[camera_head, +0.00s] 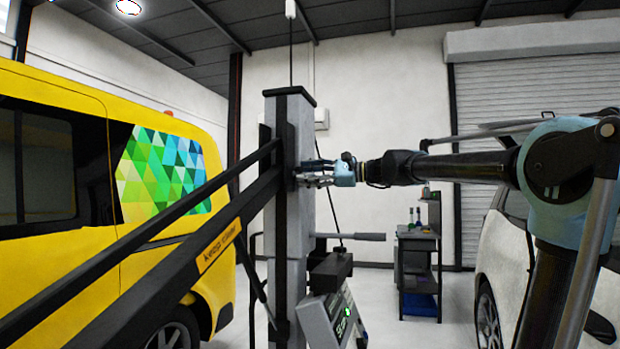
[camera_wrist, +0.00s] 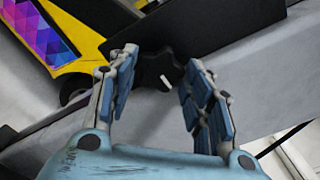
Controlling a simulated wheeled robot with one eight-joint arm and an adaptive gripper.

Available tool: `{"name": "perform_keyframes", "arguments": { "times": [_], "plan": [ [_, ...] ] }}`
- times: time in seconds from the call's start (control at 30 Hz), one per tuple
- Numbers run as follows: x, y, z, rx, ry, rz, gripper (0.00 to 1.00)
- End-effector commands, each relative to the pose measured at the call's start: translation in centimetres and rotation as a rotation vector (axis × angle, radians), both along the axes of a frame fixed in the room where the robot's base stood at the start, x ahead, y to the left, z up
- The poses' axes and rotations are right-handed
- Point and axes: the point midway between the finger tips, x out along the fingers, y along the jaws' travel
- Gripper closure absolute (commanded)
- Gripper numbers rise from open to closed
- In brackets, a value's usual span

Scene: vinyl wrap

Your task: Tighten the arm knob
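The arm knob (camera_wrist: 160,70) is a black lobed knob with a small white mark, seen in the wrist view on the grey column (camera_head: 300,215). My gripper (camera_wrist: 162,58) has its two blue-padded fingers spread, one on each side of the knob. The knob lies between the fingertips; I cannot tell whether either finger touches it. In the head view my gripper (camera_head: 303,173) reaches from the right to the upper part of the column, and the knob is hidden there.
Black diagonal bars (camera_head: 150,270) run from the column to the lower left, in front of a yellow van (camera_head: 60,235). A control box (camera_head: 335,315) and a grey handle (camera_head: 355,236) sit lower on the column. A dark cart (camera_head: 418,262) and white car (camera_head: 505,250) stand at right.

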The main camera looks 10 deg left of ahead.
Motion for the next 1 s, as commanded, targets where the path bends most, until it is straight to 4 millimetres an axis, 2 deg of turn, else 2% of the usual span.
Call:
{"name": "perform_keyframes", "arguments": {
  "times": [0.03, 0.07, 0.1, 0.27, 0.5, 0.8, 0.83, 0.9, 1.0],
  "plan": [
    [0.0, -0.01, 0.0, 0.0, 0.0, 0.0, 0.74],
    [0.0, -0.01, 0.0, 0.0, 0.0, 0.0, 0.8],
    [0.0, -0.01, 0.0, 0.0, 0.0, 0.0, 0.82],
    [0.0, -0.01, 0.0, 0.001, 0.012, 0.0, 0.82],
    [0.01, -0.02, 0.01, 0.009, 0.115, 0.0, 0.82],
    [0.02, -0.02, 0.02, 0.01, 0.126, 0.0, 0.82],
    [0.02, -0.02, 0.02, 0.01, 0.126, 0.0, 0.54],
    [0.02, -0.02, 0.02, 0.01, 0.126, 0.0, 0.38],
    [0.02, -0.02, 0.02, 0.01, 0.126, 0.0, 0.37]
  ]
}}
